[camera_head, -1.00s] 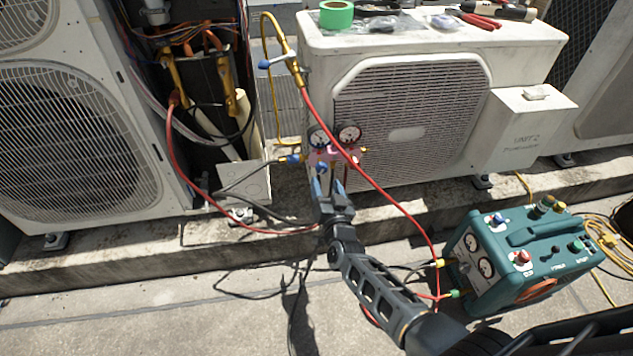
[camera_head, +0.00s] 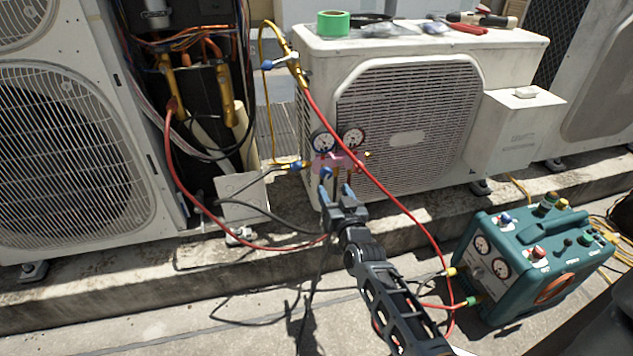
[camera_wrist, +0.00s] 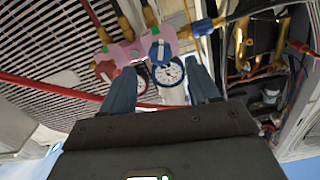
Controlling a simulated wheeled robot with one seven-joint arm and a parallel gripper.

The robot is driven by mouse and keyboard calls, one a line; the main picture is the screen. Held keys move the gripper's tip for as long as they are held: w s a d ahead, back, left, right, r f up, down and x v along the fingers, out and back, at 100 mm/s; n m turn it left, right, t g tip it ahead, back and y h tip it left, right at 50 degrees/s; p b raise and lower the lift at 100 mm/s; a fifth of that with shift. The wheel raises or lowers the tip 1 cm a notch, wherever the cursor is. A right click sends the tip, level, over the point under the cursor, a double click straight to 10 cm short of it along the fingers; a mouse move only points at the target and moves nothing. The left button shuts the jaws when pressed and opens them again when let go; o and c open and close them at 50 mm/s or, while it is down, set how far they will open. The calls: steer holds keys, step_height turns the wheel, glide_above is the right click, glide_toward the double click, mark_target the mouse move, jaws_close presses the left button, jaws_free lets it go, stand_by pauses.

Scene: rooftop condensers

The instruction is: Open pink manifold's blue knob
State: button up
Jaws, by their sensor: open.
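The pink manifold (camera_head: 336,160) hangs at the left front edge of the white condenser, with two round gauges above it. Its blue knob (camera_head: 326,173) sits at its lower left in the head view. In the wrist view the pink manifold (camera_wrist: 125,50) appears inverted, and the blue knob (camera_wrist: 160,52) lies between and beyond my fingers, with a red knob (camera_wrist: 105,70) to its left. My gripper (camera_head: 336,192) is open just below the manifold, its fingers pointing up at it. The gripper also shows in the wrist view (camera_wrist: 163,86). Nothing is between its fingertips; the knob appears apart from them.
A red hose (camera_head: 395,203) crosses in front of the condenser (camera_head: 410,120), close to the right of my gripper. A teal recovery machine (camera_head: 535,262) stands on the floor at right. An open unit with pipes (camera_head: 195,90) is at left. A concrete ledge (camera_head: 270,235) runs below.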

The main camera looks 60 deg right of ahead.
mark_target(327, 177)
steer(key=b+x, duration=0.1)
steer(key=x, duration=0.6)
steer(key=shift+w, duration=0.1)
steer(key=shift+c, duration=0.3)
steer(key=c, duration=0.9)
